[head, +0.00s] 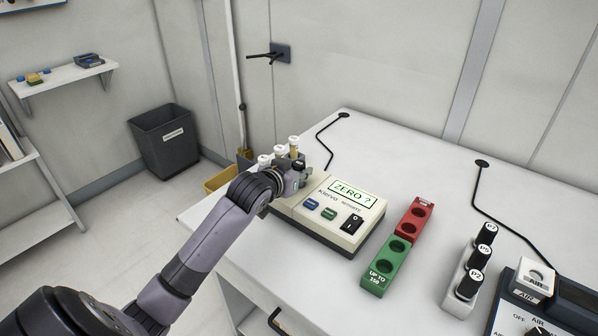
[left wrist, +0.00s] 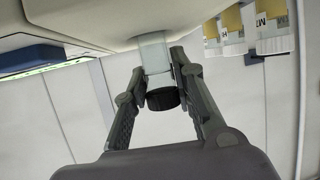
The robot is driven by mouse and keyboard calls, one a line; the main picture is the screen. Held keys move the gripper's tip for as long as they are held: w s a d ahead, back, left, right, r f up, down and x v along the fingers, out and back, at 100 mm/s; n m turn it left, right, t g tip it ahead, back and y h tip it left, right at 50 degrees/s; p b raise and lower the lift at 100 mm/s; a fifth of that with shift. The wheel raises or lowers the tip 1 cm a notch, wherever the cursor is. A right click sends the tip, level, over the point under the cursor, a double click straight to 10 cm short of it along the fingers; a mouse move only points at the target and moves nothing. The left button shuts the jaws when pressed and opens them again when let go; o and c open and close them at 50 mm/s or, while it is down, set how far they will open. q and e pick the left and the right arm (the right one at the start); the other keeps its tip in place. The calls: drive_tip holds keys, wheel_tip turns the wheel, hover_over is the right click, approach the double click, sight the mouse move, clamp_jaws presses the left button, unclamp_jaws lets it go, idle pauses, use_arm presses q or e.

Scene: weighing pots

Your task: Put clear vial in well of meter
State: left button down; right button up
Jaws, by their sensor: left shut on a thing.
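The cream meter (head: 318,225) stands on the white table, and its display (head: 352,191) reads "ZERO ?". My left gripper (head: 300,178) is at the meter's back left part and hides the well there. In the left wrist view my left gripper (left wrist: 160,80) is shut on the clear vial (left wrist: 154,54), which has a black cap (left wrist: 163,98). The vial's far end meets the meter's cream body (left wrist: 105,18). I cannot tell how deep it sits in the well. My right gripper is not in view.
Several white-capped vials (head: 280,150) stand behind my left gripper; yellowish ones show in the left wrist view (left wrist: 232,28). A green block (head: 384,266) and red block (head: 414,218) lie right of the meter. Black-capped vials (head: 478,258) and a dark device (head: 520,318) stand farther right.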

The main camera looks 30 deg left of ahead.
use_arm(q)
drive_tip(key=shift+f, duration=0.1)
drive_tip(key=c, duration=1.8)
unclamp_jaws()
drive_tip(key=o, duration=0.5)
drive_tip(key=shift+c, duration=0.2)
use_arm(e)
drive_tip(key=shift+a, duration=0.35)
use_arm(q)
drive_tip(key=shift+s+r, duration=0.2)
drive_tip(key=v, duration=1.1)
drive_tip(key=shift+s, duration=0.25)
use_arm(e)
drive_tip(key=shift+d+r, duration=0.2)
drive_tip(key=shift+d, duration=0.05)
use_arm(q)
drive_tip(key=shift+s, duration=0.1)
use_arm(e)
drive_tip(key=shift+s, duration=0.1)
